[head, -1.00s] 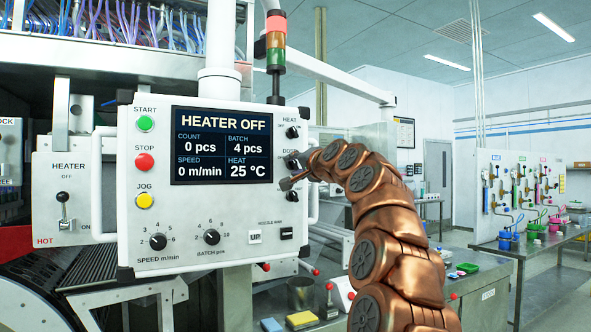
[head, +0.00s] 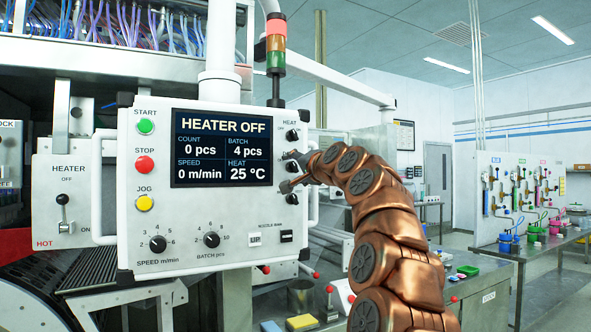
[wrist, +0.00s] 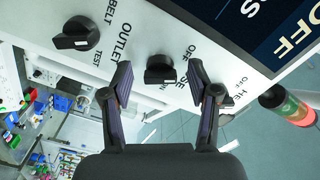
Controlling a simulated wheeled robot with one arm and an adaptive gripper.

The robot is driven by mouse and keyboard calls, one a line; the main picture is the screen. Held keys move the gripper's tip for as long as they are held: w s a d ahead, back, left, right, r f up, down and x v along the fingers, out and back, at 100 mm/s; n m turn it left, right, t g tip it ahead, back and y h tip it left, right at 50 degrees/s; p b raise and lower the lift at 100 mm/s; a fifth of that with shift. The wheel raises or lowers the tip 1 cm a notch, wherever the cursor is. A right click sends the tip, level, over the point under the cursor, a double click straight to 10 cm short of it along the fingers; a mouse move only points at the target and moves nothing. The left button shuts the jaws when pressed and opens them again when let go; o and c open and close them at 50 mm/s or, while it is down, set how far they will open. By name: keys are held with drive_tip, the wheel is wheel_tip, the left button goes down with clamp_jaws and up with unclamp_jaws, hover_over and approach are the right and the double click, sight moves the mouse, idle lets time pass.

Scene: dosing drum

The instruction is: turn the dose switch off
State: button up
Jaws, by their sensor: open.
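The dose switch is a black rotary knob on the white control panel (head: 205,215); it shows clearly in the wrist view (wrist: 160,69), with an OFF label beside it. Its exact pointer setting I cannot tell. In the head view my gripper largely hides it. My gripper (wrist: 160,78) is open, with one finger on each side of the knob in the wrist view; contact with it I cannot make out. In the head view my gripper (head: 287,171) is at the panel's right edge, below the heat knob (head: 292,134).
The outlet belt knob (wrist: 76,33) lies left of the dose switch in the wrist view. The panel screen (head: 222,148) reads HEATER OFF. A heater box with a lever (head: 63,198) stands left of the panel. A panel handle runs near my gripper.

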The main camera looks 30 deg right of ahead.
drive_tip(key=shift+s, duration=0.15)
drive_tip(key=s+a, duration=0.1)
drive_tip(key=s, duration=1)
drive_tip(key=shift+s, duration=0.35)
idle(0.5)
